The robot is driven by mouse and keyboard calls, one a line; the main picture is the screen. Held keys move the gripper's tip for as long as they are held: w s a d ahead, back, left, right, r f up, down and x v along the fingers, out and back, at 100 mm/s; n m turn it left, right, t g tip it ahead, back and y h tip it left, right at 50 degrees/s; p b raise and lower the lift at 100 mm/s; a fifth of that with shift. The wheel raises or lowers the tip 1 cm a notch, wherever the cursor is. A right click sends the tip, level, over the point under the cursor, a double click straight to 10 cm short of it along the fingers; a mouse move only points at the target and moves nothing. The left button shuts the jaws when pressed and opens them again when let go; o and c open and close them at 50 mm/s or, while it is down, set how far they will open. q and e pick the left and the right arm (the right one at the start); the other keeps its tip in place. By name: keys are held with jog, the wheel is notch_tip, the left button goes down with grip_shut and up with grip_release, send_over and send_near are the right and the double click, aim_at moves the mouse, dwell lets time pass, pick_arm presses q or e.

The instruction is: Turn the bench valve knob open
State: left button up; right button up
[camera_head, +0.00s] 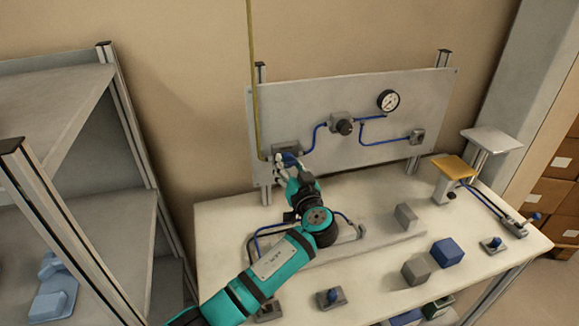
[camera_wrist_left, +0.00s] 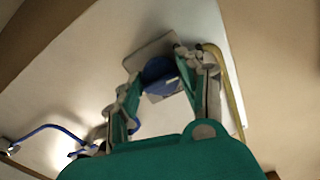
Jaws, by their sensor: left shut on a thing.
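The valve knob (camera_head: 290,158) is blue and sits on a grey mount (camera_head: 287,148) at the lower left of the upright panel. My left gripper (camera_head: 284,163) reaches it from the front and hides part of it. In the left wrist view the round blue knob (camera_wrist_left: 158,72) lies between the two fingertips of the left gripper (camera_wrist_left: 158,80), in front of a square grey plate (camera_wrist_left: 152,49). The left gripper is shut on the knob. I cannot tell how far the knob is turned. My right gripper is in neither view.
A yellow hose (camera_head: 254,80) hangs close to the left gripper. Blocks (camera_head: 446,252) and small fittings stand on the bench (camera_head: 375,285). A grey shelf (camera_head: 85,195) stands left.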

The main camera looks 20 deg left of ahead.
pick_arm(q)
jog(key=shift+f+m+b, duration=0.1)
jog(key=shift+m+b, duration=0.4)
jog(key=shift+m, duration=1.6)
jog(key=m, duration=0.3)
jog(key=shift+r+m, duration=0.2)
jog(key=shift+m, duration=0.1)
jog(key=m+p, duration=0.1)
jog(key=m, duration=0.3)
jog(key=shift+r+m, duration=0.1)
jog(key=shift+m, duration=0.2)
jog(key=m+p, duration=0.1)
jog(key=m, duration=0.2)
jog(key=shift+m+p, duration=0.3)
jog(key=shift+p, duration=0.05)
jog(key=shift+m, duration=0.7)
jog(key=shift+p, duration=0.35)
jog(key=shift+s, duration=0.1)
